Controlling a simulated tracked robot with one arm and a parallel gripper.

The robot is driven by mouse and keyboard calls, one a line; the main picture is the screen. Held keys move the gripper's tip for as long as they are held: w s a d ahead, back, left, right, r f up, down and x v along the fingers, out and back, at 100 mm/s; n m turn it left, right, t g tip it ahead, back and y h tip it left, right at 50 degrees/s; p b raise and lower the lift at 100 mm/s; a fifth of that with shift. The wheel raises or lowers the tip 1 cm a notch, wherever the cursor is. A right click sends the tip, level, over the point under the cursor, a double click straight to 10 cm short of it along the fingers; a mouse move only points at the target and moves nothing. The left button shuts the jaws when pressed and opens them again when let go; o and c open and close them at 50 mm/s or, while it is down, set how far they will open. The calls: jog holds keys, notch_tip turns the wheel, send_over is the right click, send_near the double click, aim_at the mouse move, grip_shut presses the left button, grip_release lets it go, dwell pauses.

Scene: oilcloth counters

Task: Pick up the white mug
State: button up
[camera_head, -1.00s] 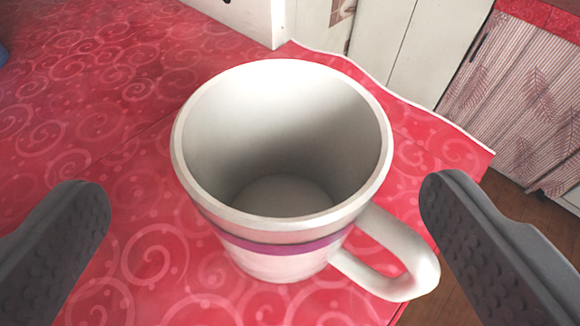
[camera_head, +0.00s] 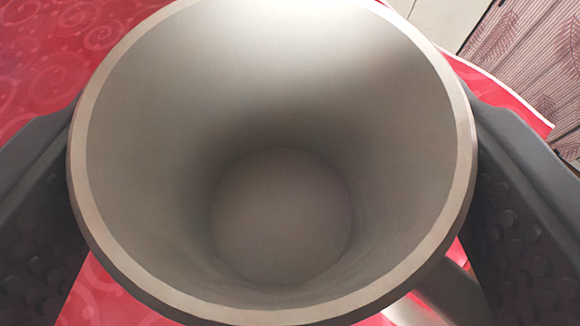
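The white mug (camera_head: 281,95) fills most of the camera view. It is seen from above into its hollow inside, with the rim close to the camera. Part of its handle (camera_head: 452,296) shows at the lower right. My gripper (camera_head: 275,195) is open around the mug, one dark finger on the left side and one on the right.
The mug is over a red oilcloth counter (camera_head: 62,38) with a swirl pattern. The counter's edge runs along the right, with patterned cabinet fronts (camera_head: 535,50) beyond it. Pale panels (camera_head: 445,18) show at the top right.

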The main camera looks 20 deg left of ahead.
jog(key=shift+c, duration=0.8)
jog(key=shift+r, duration=0.15)
